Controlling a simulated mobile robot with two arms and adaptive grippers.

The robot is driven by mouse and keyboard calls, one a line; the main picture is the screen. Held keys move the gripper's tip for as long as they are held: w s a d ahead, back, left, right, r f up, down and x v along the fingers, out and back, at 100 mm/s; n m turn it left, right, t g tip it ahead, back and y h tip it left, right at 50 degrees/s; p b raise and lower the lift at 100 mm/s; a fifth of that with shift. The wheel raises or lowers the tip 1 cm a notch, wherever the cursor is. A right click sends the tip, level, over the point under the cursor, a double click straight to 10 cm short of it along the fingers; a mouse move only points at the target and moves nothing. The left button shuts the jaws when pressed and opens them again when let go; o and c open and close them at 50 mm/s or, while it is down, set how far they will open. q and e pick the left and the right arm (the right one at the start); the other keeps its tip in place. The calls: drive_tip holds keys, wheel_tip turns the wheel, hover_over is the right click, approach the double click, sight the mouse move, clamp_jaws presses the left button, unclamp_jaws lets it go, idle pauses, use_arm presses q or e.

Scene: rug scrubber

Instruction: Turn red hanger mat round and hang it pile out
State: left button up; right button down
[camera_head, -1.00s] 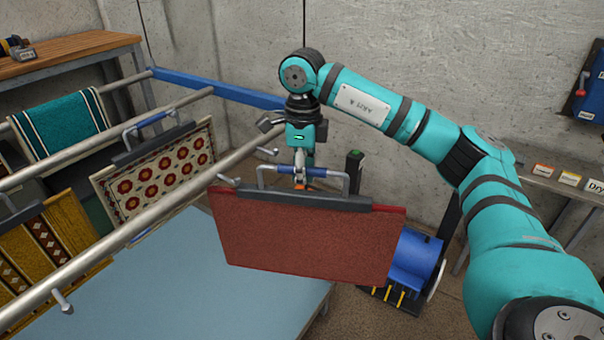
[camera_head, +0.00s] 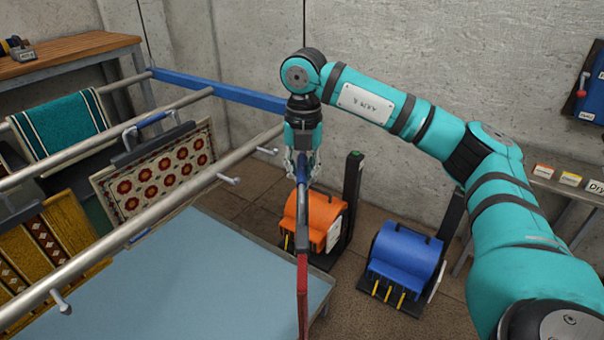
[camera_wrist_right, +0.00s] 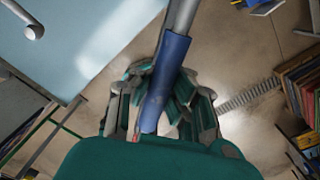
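The red hanger mat (camera_head: 303,295) hangs from my right gripper, seen nearly edge-on as a thin red strip, so its two faces are hidden. My right gripper (camera_head: 302,168) is shut on the hanger's blue handle, above the mat. In the right wrist view the blue handle (camera_wrist_right: 166,75) lies between the fingers (camera_wrist_right: 160,95), with the grey hanger bar beyond it. The mat is clear of the front rail (camera_head: 150,215), to its right, at the right end of the pale blue table (camera_head: 215,275). My left gripper is not in view.
A patterned red-flower mat (camera_head: 155,175), a teal mat (camera_head: 60,125) and a yellow mat (camera_head: 45,245) hang at the left. The front rail has short pegs (camera_head: 229,180). Orange (camera_head: 312,222) and blue (camera_head: 403,255) machines stand on the floor behind and right.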

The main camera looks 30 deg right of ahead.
drive_tip(key=m, duration=0.6)
drive_tip(key=shift+w+r+m, duration=0.1)
drive_tip(key=shift+m, duration=0.3)
drive_tip(key=shift+w+a+p, duration=0.95)
drive_tip(key=shift+w, duration=1.3)
drive_tip(key=shift+w+a+p, duration=0.9)
drive_tip(key=shift+w+a, duration=0.05)
drive_tip(key=shift+w, duration=1.25)
drive_tip(key=shift+w+a+p, duration=0.95)
drive_tip(key=shift+w, duration=1.3)
drive_tip(key=shift+f+b, duration=0.75)
drive_tip(key=shift+f, duration=0.75)
drive_tip(key=c, duration=2)
unclamp_jaws()
drive_tip(key=o, duration=0.6)
drive_tip(key=shift+s, duration=0.15)
drive_tip(key=shift+f, duration=0.15)
